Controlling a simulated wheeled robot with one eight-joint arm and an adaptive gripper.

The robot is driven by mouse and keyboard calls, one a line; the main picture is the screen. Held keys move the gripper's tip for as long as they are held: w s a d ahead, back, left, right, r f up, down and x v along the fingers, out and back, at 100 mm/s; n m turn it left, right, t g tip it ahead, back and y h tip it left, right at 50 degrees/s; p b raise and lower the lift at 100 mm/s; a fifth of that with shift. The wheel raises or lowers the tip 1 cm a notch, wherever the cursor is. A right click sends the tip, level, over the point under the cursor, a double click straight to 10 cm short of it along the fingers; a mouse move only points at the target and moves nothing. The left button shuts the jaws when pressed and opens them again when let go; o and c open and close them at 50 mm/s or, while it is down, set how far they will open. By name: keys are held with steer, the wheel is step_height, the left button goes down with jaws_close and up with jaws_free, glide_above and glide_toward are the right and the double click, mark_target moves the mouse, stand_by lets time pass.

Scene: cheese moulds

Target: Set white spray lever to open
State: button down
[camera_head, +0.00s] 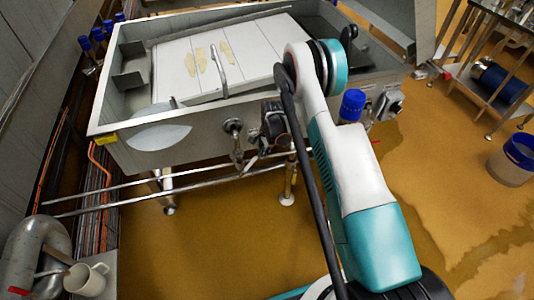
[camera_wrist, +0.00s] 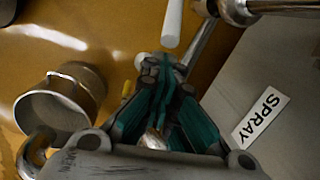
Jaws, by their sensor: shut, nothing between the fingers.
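In the wrist view the white spray lever (camera_wrist: 172,22) is a pale rod that comes in from the top edge. Its rounded lower end stops just beyond my fingertips. My gripper (camera_wrist: 164,64) has its teal fingers drawn together, with nothing held between them. The lever end and fingertips look close, but I cannot tell whether they touch. A white label reading SPRAY (camera_wrist: 262,118) is on the grey panel at right. In the head view a dark shape at the vat's front may be my gripper, and the white lever cannot be made out there.
A metal pipe fitting (camera_wrist: 238,10) is at the wrist view's top right, and a round metal cup-like part (camera_wrist: 62,104) at left. In the head view the steel vat (camera_head: 190,138) has pipes and valves (camera_head: 235,128) along its front. A blue-rimmed bucket (camera_head: 512,160) stands right on open floor.

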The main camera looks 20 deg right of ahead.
steer(key=shift+a+r+h, duration=0.3)
steer(key=shift+a+h, duration=0.05)
steer(key=shift+h, duration=0.05)
steer(key=shift+h, duration=0.4)
steer(key=a+r, duration=0.1)
steer(key=a, duration=0.2)
steer(key=a+r, duration=0.1)
steer(key=shift+a+r, duration=0.15)
steer(key=shift+r, duration=0.2)
steer(key=shift+a+r, duration=0.25)
steer(key=shift+a, duration=0.7)
steer(key=shift+a+r, duration=0.25)
steer(key=shift+a, duration=0.7)
